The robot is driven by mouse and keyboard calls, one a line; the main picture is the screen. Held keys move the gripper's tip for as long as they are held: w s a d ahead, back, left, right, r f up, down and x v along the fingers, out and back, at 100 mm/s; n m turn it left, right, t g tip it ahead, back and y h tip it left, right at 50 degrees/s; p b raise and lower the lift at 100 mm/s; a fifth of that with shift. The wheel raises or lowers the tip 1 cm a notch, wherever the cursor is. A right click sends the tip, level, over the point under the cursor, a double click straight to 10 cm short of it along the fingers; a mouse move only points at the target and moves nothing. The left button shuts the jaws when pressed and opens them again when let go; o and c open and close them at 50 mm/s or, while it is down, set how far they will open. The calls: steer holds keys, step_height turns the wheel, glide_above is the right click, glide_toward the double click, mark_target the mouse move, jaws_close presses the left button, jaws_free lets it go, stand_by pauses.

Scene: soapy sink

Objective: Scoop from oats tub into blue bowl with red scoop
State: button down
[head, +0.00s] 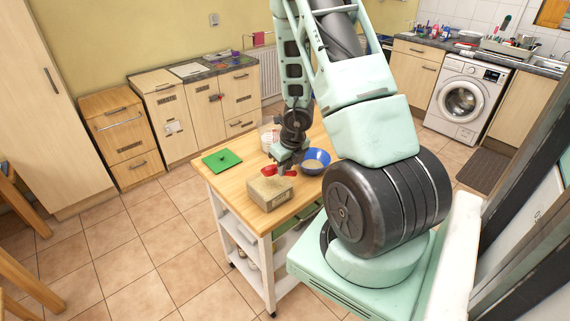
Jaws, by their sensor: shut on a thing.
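My gripper (284,167) is shut on the red scoop (268,171), above the wooden table top. Red parts show on both sides of the jaws. Whether the scoop holds oats is too small to tell. The blue bowl (324,156) stands just right of my gripper, with pale beige contents showing inside. A pale, whitish tub (266,136), which looks like the oats tub, stands behind and left of the gripper. My arm hides part of it, and its contents are not clear.
A beige box-like block (270,193) sits at the table's near side, just below the scoop. A flat green board with a small knob (221,160) lies at the left. The wooden table top (229,184) is bare between them.

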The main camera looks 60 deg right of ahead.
steer(key=b, duration=0.4)
glide_above(281, 191)
steer(key=s, duration=0.2)
steer(key=shift+f, duration=2.7)
steer(key=shift+w+a+b+x, duration=0.1)
steer(key=shift+b+x, duration=0.3)
steer(key=shift+x, duration=0.7)
steer(key=shift+w+a+b+x, duration=0.15)
steer(key=shift+b+x, duration=0.25)
steer(key=shift+x, duration=0.65)
steer(key=shift+w+d, duration=0.1)
step_height(281, 191, up, 7)
steer(key=p, duration=0.6)
steer(key=shift+r, duration=0.1)
steer(key=shift+f+b, duration=0.4)
steer(key=shift+b, duration=1.25)
steer(key=s+t+b, duration=0.1)
steer(key=b, duration=0.4)
steer(key=t+b, duration=0.2)
steer(key=b, duration=0.3)
steer(key=s+r+t+h+b, duration=0.1)
steer(key=b, duration=0.4)
steer(key=shift+s+a+b, duration=0.3)
steer(key=shift+s, duration=0.05)
steer(key=shift+s+r+t+b, duration=0.15)
steer(key=shift+r+t+b, duration=0.15)
steer(key=shift+b, duration=0.3)
